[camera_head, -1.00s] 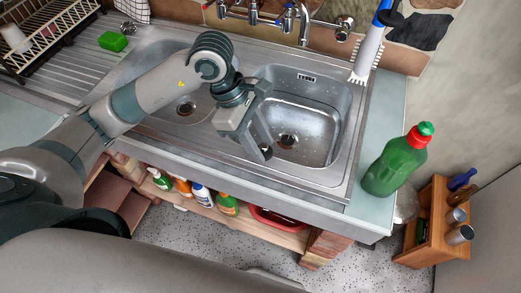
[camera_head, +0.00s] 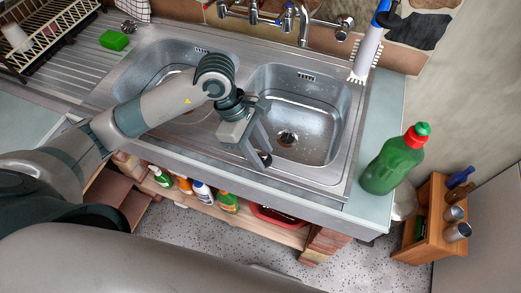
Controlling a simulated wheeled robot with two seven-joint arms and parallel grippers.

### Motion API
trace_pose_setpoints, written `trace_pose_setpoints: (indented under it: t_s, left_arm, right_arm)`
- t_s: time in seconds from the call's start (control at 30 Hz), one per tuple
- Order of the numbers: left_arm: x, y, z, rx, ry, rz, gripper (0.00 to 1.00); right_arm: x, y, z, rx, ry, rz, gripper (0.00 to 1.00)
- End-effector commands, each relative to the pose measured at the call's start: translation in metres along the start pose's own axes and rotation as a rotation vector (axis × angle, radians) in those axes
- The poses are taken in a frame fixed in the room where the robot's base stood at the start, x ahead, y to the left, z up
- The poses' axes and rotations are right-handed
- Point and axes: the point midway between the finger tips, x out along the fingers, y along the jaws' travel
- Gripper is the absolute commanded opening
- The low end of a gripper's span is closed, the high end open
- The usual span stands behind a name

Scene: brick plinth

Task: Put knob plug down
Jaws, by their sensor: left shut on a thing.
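The knob plug (camera_head: 267,160) is a small dark round piece at the tips of my left gripper (camera_head: 261,157). My left gripper is shut on it and hides part of it. In the head view they appear over the front left edge of the right sink basin (camera_head: 318,120). I cannot tell whether the plug touches the steel there. My right gripper is not in view.
A green bottle (camera_head: 394,160) with a red cap stands on the right ledge, with a brush (camera_head: 367,55) behind it. Taps (camera_head: 303,25) line the back. A green sponge (camera_head: 114,40) lies on the left drainboard. The right basin looks empty.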

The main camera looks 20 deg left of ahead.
Motion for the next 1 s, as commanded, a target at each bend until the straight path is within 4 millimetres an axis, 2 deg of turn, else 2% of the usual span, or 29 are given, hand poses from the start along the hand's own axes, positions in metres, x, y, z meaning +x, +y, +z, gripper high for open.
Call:
trace_pose_setpoints:
  t_s: [0.03,0.1,0.63,0.77,1.0]
  left_arm:
    - [0.001,0.0,0.0,0.0,0.0,0.0,0.39]
    - [0.0,0.0,0.0,0.0,0.0,0.0,0.53]
    - [-0.005,0.001,0.001,0.0,0.001,0.002,0.53]
    - [-0.02,0.001,0.0,0.0,0.001,0.004,0.53]
    - [-0.061,0.002,-0.001,0.001,0.002,0.007,0.53]
  right_arm:
    - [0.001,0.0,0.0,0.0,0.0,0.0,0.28]
    - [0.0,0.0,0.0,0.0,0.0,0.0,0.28]
    - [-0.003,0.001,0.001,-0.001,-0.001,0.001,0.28]
    - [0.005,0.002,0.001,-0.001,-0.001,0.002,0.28]
    - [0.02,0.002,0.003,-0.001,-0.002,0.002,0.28]
